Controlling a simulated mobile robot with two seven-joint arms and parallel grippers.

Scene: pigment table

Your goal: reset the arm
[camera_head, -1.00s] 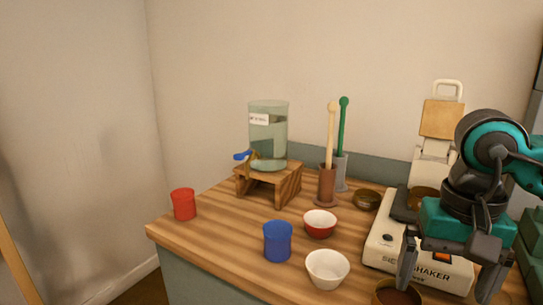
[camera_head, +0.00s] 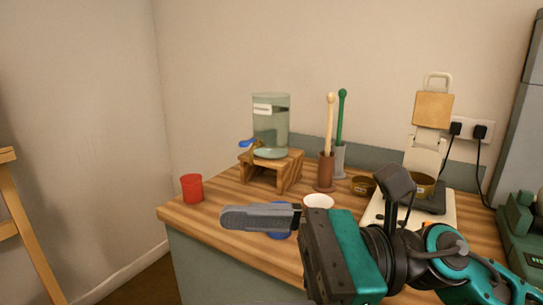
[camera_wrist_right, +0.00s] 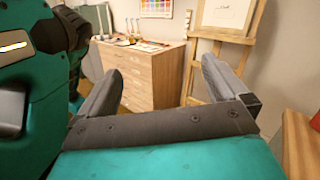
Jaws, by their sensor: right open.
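My right gripper (camera_head: 238,217) reaches in from the right in the head view, level above the front of the table and pointing left. In the right wrist view its two fingers (camera_wrist_right: 162,70) stand wide apart with nothing between them. It is open and empty. My left gripper is not in view.
The wooden tabletop (camera_head: 205,222) holds a red cup (camera_head: 192,188), a water jar (camera_head: 270,130) on a wooden stand (camera_head: 287,172), upright rods in holders, brown bowls and a white shaker machine (camera_head: 378,210). The right wrist view shows a drawer cabinet (camera_wrist_right: 140,75) and an easel (camera_wrist_right: 233,38).

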